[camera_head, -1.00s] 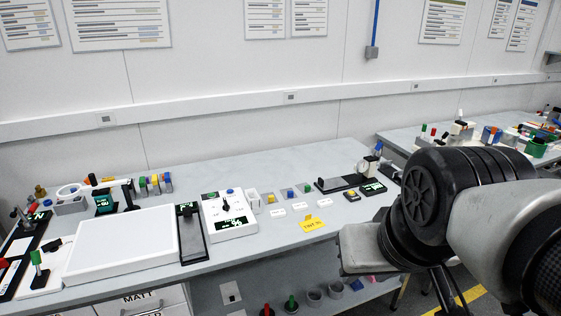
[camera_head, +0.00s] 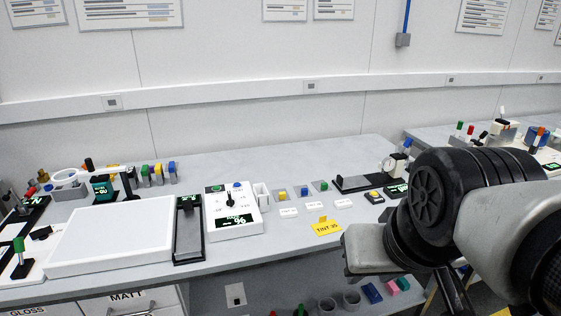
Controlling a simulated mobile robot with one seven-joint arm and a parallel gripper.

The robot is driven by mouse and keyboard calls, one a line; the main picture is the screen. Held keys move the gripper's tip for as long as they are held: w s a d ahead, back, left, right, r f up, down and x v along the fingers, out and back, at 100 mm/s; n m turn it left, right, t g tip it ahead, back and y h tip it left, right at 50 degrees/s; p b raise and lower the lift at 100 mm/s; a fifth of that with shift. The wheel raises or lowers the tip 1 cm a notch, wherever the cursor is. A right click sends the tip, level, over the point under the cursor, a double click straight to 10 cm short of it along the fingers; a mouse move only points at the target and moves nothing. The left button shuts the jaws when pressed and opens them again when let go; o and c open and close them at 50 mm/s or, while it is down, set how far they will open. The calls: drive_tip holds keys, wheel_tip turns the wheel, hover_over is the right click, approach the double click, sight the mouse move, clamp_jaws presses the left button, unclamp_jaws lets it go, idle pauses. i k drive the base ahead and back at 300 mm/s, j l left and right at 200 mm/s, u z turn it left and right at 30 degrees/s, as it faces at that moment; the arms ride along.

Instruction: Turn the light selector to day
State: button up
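My arm fills the right side of the view. My gripper itself is not clearly visible; nothing of mine touches the control box.
A large white light panel (camera_head: 112,235) lies left of the box, with a black slider unit (camera_head: 188,230) between them. A yellow tent card (camera_head: 327,228) and several small white labels lie to the right.

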sight(43, 233)
drive_tip(key=u, duration=1.7)
